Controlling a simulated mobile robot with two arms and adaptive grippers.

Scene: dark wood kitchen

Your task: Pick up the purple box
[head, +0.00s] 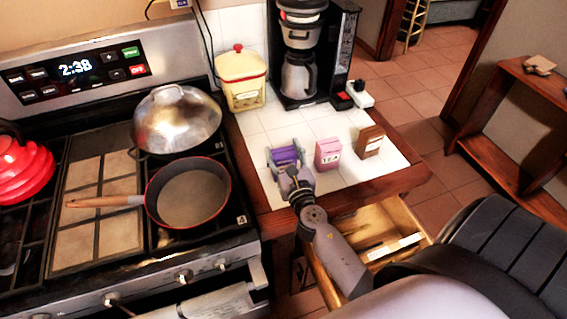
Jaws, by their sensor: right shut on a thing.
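The purple box (286,155) is on the white tiled counter, left of a pink box. My right gripper (286,159) is around it, one finger on each side, and is shut on it. My right arm reaches up to it from the lower right. I cannot tell whether the box touches the counter or is slightly raised. My left gripper is not in view.
A pink box (328,153) and a brown box (369,141) stand close to the right. A coffee maker (302,75) and a yellow canister (242,79) are behind. The stove with a pan (188,193) is left. An open drawer (385,235) is below the counter.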

